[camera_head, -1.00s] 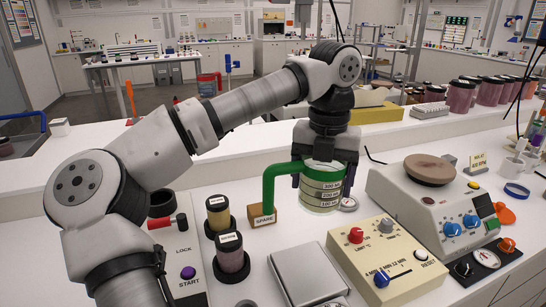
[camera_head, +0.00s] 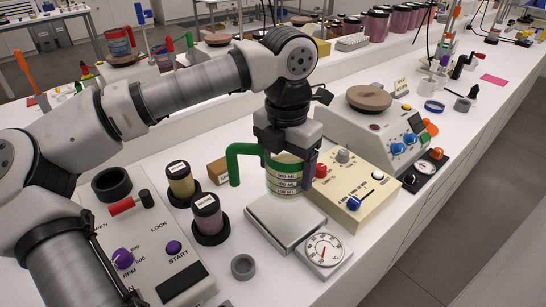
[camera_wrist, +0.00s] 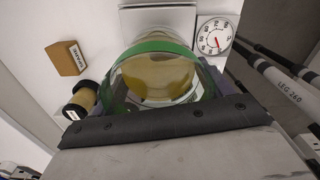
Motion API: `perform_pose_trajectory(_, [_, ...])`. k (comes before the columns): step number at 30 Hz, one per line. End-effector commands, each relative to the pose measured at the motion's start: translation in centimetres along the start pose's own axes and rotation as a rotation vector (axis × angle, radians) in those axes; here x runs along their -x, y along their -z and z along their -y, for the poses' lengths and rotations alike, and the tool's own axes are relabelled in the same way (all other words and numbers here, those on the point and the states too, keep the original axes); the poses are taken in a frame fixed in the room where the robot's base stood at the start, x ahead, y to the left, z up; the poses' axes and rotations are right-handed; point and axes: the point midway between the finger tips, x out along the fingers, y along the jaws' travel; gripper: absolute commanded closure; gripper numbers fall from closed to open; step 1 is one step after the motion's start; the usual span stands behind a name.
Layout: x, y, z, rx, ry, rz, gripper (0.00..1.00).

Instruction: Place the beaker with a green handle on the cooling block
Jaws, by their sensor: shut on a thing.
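The beaker (camera_head: 284,178) is clear with a green handle (camera_head: 234,164), a green rim and printed volume marks. My gripper (camera_head: 285,160) is shut on it and holds it upright. In the wrist view the beaker (camera_wrist: 155,78) fills the space between the fingers, with yellowish liquid or tint inside. A flat square silver block (camera_head: 284,225), likely the cooling block, lies just below and in front of the beaker. Its plate (camera_wrist: 158,18) also shows in the wrist view. I cannot tell whether the beaker's base touches the block.
A dial thermometer (camera_head: 325,250) stands right of the block. A cream control box (camera_head: 352,190) is close behind it. Two labelled jars (camera_head: 207,215) and a small grey ring (camera_head: 243,266) are to the left.

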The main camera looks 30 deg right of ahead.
Motion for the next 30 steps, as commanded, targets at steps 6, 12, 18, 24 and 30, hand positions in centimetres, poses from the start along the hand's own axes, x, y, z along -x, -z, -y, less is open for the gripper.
perform_pose_trajectory(6, [-1.6, 0.0, 0.0, 0.002, 0.000, 0.000, 0.65])
perform_pose_trajectory(12, [-3.8, 0.0, -0.1, 0.003, 0.001, 0.001, 0.65])
perform_pose_trajectory(18, [-5.8, 0.0, -0.1, 0.003, 0.000, 0.000, 0.65])
perform_pose_trajectory(24, [-6.5, 0.0, -0.1, 0.003, -0.001, 0.001, 0.65])
perform_pose_trajectory(30, [-6.5, 0.0, -0.1, 0.004, -0.001, 0.001, 0.65])
